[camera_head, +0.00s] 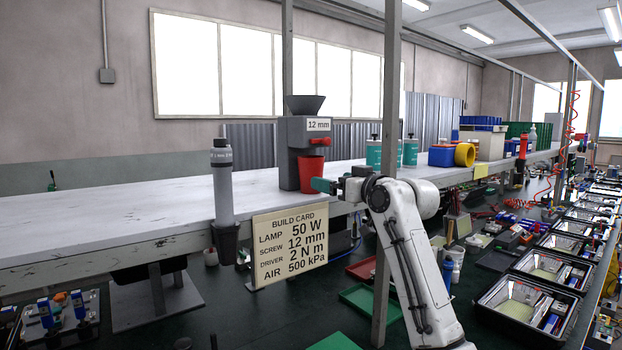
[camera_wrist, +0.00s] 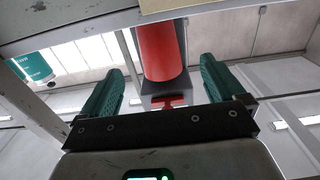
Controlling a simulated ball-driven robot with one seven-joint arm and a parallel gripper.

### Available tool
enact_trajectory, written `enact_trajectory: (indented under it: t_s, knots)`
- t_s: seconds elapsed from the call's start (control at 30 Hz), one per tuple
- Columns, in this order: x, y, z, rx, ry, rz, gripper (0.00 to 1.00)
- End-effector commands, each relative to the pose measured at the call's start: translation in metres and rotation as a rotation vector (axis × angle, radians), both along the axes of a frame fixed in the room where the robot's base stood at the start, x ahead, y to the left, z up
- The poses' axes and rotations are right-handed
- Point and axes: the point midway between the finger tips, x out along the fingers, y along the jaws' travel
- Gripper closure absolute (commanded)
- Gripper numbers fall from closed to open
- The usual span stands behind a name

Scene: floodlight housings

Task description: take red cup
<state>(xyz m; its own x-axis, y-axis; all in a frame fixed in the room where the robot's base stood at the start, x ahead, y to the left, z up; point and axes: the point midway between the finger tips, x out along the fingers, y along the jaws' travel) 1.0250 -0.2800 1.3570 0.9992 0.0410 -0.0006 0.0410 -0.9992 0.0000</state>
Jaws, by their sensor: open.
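The red cup (camera_head: 312,174) stands upright under the spout of the grey screw dispenser (camera_head: 297,135) marked 12 mm, on the white shelf. In the wrist view the cup (camera_wrist: 162,50) lies in the gap between my two green fingers, with space on both sides. My gripper (camera_head: 322,186) is open and empty, its fingers close to the right side of the cup in the head view. In the wrist view my gripper (camera_wrist: 161,68) shows both fingers apart. Whether the cup is between the fingertips or just beyond them, I cannot tell.
A build card (camera_head: 290,245) hangs at the shelf's front edge, beside a hanging screwdriver (camera_head: 222,185). A grey post (camera_head: 386,120) rises near my arm. Teal canisters (camera_head: 374,153) stand right of the dispenser. The shelf (camera_head: 110,215) is clear on the left.

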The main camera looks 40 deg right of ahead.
Motion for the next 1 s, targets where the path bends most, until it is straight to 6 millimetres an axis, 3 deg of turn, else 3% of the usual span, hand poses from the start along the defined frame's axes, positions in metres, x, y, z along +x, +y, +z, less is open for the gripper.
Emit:
enact_trajectory:
  t_s: [0.3,0.67,1.0]
  knots:
    - [0.041,0.002,0.004,0.001,0.0,0.002,0.04]
    - [0.063,0.002,0.007,-0.001,0.0,0.001,0.04]
    - [0.099,0.001,0.012,0.0,0.001,0.001,0.04]
